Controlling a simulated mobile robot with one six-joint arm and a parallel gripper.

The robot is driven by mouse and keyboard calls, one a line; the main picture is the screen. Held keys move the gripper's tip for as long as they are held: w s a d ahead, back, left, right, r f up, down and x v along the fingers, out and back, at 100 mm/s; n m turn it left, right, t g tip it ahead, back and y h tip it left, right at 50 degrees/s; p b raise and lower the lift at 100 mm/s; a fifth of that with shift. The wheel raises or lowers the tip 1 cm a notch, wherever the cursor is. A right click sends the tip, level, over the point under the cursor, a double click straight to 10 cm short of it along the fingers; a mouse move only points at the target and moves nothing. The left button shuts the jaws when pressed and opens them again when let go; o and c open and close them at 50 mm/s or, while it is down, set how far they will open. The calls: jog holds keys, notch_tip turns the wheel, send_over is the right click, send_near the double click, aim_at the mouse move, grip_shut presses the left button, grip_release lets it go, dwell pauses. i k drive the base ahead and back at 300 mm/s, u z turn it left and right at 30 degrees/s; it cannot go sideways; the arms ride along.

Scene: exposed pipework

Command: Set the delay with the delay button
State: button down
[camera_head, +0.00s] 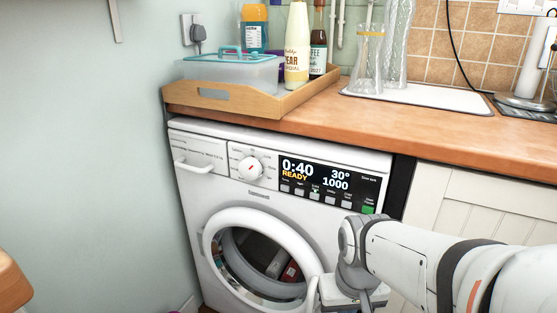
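A white washing machine (210,205) stands under the wooden counter. Its black display panel (358,184) reads 0:40, READY, 30° and 1000. A row of small grey buttons (300,191) runs under the readout, with a green button (368,209) at the right end. The button labels are too small to read, so I cannot tell which one is the delay button. My gripper (352,292) is at the bottom, below the right part of the panel and in front of the machine's lower right. It is apart from the buttons in the picture. Its fingers are not clear.
A white dial (250,168) sits left of the display. The round door (262,262) appears shut, with laundry behind the glass. A wooden tray (215,101) with bottles and a clear box stands on the counter (430,128). Cream cupboard doors (455,205) are at right.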

aim_at(328, 200)
jog(key=u, duration=0.1)
jog(key=k, duration=0.55)
jog(key=z, duration=1.6)
jog(key=k, duration=1.55)
jog(key=u, duration=0.55)
jog(key=i, duration=1)
